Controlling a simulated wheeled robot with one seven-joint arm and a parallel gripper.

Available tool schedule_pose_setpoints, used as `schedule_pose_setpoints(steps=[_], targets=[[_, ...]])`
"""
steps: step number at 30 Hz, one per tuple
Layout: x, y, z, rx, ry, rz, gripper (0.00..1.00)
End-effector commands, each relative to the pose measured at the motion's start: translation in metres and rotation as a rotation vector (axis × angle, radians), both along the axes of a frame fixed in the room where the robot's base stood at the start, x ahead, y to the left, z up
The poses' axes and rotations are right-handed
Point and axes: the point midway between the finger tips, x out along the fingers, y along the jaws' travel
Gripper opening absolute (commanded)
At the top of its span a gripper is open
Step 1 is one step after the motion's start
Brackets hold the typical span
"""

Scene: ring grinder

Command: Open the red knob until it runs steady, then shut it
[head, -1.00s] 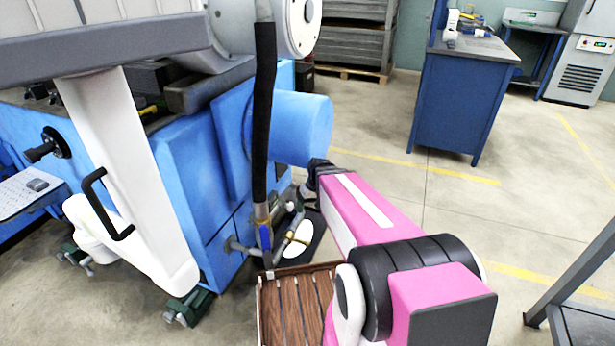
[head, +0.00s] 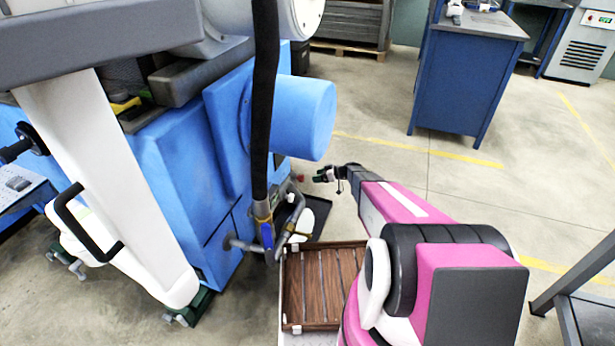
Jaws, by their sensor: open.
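A small red knob (head: 299,178) shows low beside the blue machine, just below its blue cylindrical housing (head: 306,118). My gripper (head: 320,177) is at the end of my pink arm, a short way to the right of the knob and pointing left at it. The gripper is open, and a gap shows between it and the knob. The gripper is small in the view, so what lies between its fingers is hard to see.
A black hose (head: 264,100) hangs in front of the machine down to a blue-handled valve (head: 267,235). A slatted wooden platform (head: 322,285) lies on the floor below. A blue cabinet (head: 462,85) stands at the back.

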Motion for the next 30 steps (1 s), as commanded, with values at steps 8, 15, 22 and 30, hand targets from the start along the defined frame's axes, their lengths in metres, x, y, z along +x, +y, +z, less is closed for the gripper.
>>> schedule_pose_setpoints(steps=[8,15,22,30], targets=[[0.014,0.009,-0.014,0.022,-0.054,-0.004,0.69],[0.026,0.044,-0.029,0.021,-0.052,-0.002,0.69],[0.036,0.076,-0.042,0.021,-0.052,-0.003,0.69],[0.041,0.093,-0.049,0.021,-0.052,-0.004,0.69]])
